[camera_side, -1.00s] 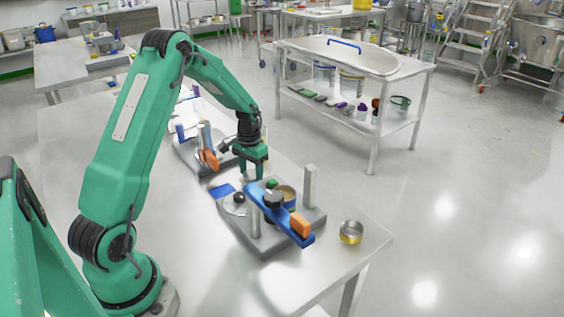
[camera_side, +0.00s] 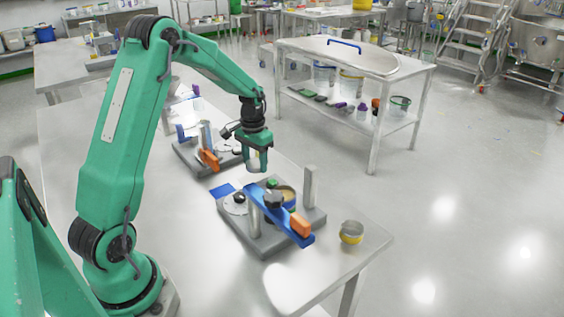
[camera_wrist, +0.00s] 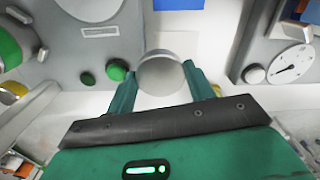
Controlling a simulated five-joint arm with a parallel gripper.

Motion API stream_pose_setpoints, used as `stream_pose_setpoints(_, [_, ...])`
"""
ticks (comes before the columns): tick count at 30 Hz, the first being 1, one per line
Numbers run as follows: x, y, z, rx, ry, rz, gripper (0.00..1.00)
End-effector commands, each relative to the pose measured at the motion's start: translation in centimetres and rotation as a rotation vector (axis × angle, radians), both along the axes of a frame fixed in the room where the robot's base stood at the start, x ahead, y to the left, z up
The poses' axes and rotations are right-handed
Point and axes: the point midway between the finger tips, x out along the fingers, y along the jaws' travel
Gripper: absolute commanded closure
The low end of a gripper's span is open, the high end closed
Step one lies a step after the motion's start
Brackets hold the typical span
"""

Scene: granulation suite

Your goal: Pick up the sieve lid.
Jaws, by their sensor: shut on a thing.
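My gripper (camera_side: 257,162) is shut on a round, pale silver metal piece, which looks like the sieve lid (camera_wrist: 163,76). In the wrist view it sits between my two green fingertips, its smooth round face toward the camera. In the side view, only a pale bit of it shows between the fingers, and it hangs above the table between the two grey fixtures. The fingers hide its sides.
The near grey fixture (camera_side: 258,244) has a blue lever (camera_side: 262,199) with an orange grip and an upright post. Another fixture (camera_side: 190,155) stands behind. A small metal ring with a yellow band (camera_side: 351,233) is near the table's right edge. A blue patch (camera_side: 222,190) lies between.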

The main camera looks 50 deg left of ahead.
Motion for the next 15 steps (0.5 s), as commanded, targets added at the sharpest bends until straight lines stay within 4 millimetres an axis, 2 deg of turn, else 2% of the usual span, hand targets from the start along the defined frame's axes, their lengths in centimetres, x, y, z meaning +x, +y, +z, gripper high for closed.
stream_pose_setpoints(6, [-0.2,-4.0,2.5,0.002,-0.003,-0.004,0.71])
stream_pose_setpoints(15, [-0.4,-7.9,4.7,0.000,-0.002,-0.002,0.71])
